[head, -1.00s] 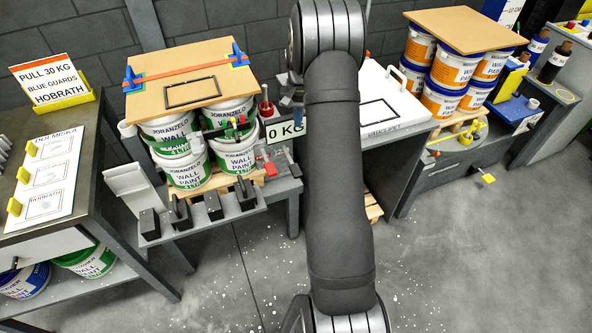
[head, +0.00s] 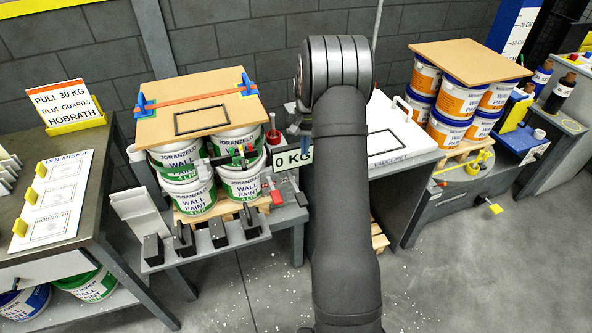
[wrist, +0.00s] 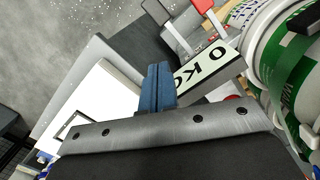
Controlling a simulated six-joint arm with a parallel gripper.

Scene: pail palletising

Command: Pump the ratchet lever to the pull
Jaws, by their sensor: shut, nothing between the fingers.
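The ratchet (head: 276,197) is a red piece with a grey lever beside it, at the right front of the left pallet. Part of its red and grey also shows at the top of the wrist view (wrist: 201,5). A readout (head: 292,157) above it says 0 KG. An orange strap (head: 200,93) crosses the board on the left stack, with blue guards (head: 247,83) at its ends. My gripper (head: 302,128) is above the readout, partly hidden by my arm. Its blue fingers (wrist: 158,85) are together and empty, beside the readout in the wrist view and apart from the lever.
A sign (head: 62,103) reads PULL 30 KG, BLUE GUARDS, HOBRATH. Paint pails (head: 240,180) stand under the board (head: 180,75). Black blocks (head: 220,233) line the front shelf. A white-topped bench (head: 400,135) and a second pail stack (head: 450,100) are at right.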

